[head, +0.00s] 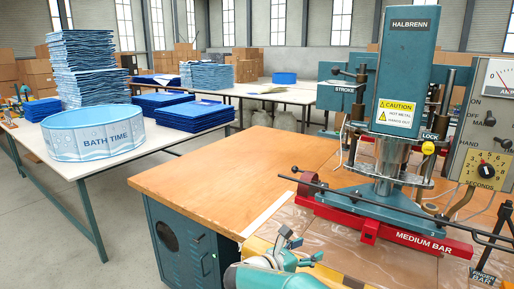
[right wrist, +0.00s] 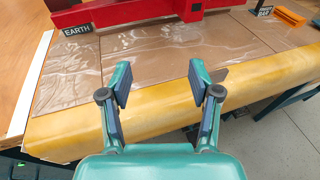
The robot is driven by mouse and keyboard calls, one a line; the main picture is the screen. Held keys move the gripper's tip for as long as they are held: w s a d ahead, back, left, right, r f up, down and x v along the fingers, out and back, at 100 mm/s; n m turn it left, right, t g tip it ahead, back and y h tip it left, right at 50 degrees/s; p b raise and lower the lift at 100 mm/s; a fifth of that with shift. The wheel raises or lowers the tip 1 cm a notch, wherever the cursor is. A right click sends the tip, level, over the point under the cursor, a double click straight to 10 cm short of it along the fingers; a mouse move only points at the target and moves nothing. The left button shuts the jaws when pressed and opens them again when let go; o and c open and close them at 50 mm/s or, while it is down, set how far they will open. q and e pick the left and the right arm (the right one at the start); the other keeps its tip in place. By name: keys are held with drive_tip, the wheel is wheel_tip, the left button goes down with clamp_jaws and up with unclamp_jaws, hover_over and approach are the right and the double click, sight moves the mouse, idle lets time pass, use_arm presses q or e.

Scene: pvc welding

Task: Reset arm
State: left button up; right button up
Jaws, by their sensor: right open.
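My right gripper (head: 292,248) shows at the bottom middle of the head view, by the front edge of the welding table. In the right wrist view the same gripper (right wrist: 160,82) has its two fingers spread apart with nothing between them. It is over the yellow padded front edge (right wrist: 75,122) of the table. My left gripper is in neither view.
The welding press (head: 408,80) stands on the wooden table (head: 205,175), with its red medium bar (head: 405,238) low over clear plastic sheet (right wrist: 150,55). A bath-time pool (head: 95,135) and blue stacks (head: 88,65) sit on the left table. The wooden table's left part is clear.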

drive_tip(key=s+d+f+m+g+y+p, duration=0.1)
drive_tip(key=s+f+m+g+y, duration=0.25)
drive_tip(key=s+f, duration=0.65)
drive_tip(key=s+d+f+m+g+y+p, duration=0.15)
drive_tip(key=s+f+g+y, duration=0.45)
drive_tip(key=f, duration=0.8)
drive_tip(key=s+a+f+m+y+p, duration=0.1)
drive_tip(key=s+m+y+p, duration=0.1)
drive_tip(key=s+m, duration=0.9)
drive_tip(key=s+a+f+m+y+p, duration=0.1)
drive_tip(key=s+m+y, duration=0.3)
drive_tip(key=s+m, duration=0.6)
drive_tip(key=shift+s+a+m+y+p, duration=0.35)
drive_tip(key=shift+a+m+p, duration=0.35)
drive_tip(key=shift+m, duration=0.3)
